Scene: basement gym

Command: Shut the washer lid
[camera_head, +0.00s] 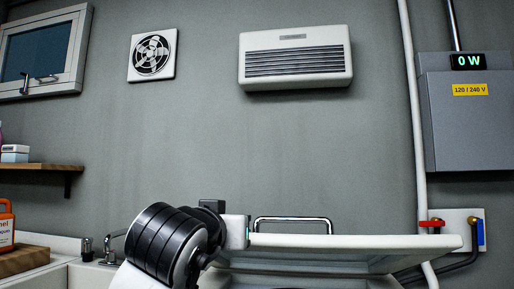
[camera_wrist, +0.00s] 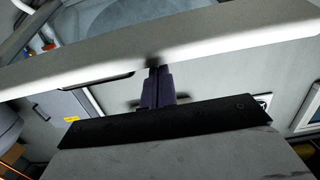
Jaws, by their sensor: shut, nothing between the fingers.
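The washer lid (camera_head: 355,241) is a white panel at the bottom of the head view, raised and tilted, its edge towards me. A chrome bar handle (camera_head: 292,219) shows just above its edge. In the wrist view the lid (camera_wrist: 230,38) is a pale slanting band across the top. In the head view the fingertips are not clear beside the lid's left end.
A sink faucet (camera_head: 105,245) stands left of my arm. A wooden shelf (camera_head: 42,167) and an orange bottle (camera_head: 6,226) are at far left. A white pipe (camera_head: 412,120) and water valves (camera_head: 455,223) are right of the lid. The wall above is clear up to a heater (camera_head: 295,58).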

